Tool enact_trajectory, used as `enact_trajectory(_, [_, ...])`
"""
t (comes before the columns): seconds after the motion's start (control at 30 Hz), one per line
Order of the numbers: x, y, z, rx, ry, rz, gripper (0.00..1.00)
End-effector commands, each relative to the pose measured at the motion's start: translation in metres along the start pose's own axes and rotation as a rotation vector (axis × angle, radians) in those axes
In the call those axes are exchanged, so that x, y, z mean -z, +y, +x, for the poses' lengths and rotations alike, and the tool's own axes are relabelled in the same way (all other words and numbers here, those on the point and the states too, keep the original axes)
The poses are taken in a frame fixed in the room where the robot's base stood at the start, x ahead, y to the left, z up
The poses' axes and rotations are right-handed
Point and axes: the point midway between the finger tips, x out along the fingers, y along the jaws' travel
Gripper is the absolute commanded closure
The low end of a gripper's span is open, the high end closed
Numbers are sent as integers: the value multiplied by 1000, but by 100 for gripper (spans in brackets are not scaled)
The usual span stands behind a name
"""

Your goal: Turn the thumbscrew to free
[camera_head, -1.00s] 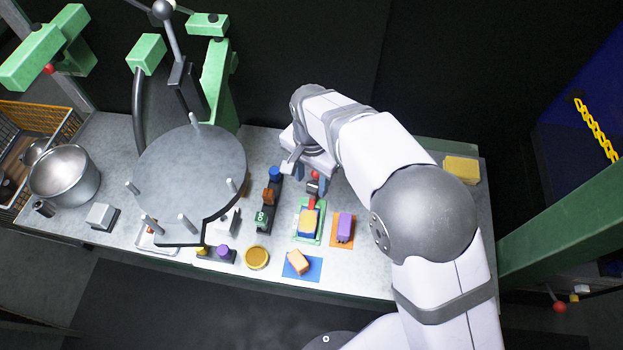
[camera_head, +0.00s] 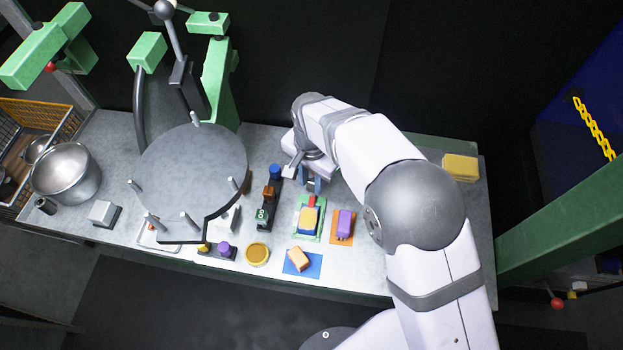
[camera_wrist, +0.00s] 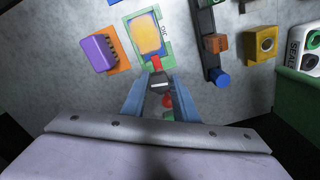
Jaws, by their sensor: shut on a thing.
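In the wrist view, a green-framed fixture (camera_wrist: 169,48) holds a yellow block with a blue edge (camera_wrist: 147,33). A red rod (camera_wrist: 157,63) runs from the fixture to a dark block (camera_wrist: 160,77), with a red ball (camera_wrist: 168,100) behind it; this looks like the thumbscrew. My gripper (camera_wrist: 160,86) has its two blue fingers on either side of the dark block, shut on it. How far it is turned cannot be told. In the head view my gripper (camera_head: 314,186) is low over the bench behind the fixture (camera_head: 319,232) and hides most of the thumbscrew.
A purple block (camera_head: 344,222) on an orange pad is right of the fixture. A dark rail with blue, brown and green parts (camera_head: 264,198) is close on the left. A blue pad with an orange block (camera_head: 299,259) lies in front. A large grey disc (camera_head: 192,165) stands further left.

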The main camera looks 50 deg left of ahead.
Motion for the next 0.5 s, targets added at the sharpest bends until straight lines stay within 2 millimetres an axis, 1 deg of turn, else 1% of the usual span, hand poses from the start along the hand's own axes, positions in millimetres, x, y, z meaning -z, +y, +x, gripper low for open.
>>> enact_trajectory(0.27, [0, 0, 0, 0, 0, -104, 96])
enact_trajectory(0.5, [1, 1, 0, 0, 1, -291, 96])
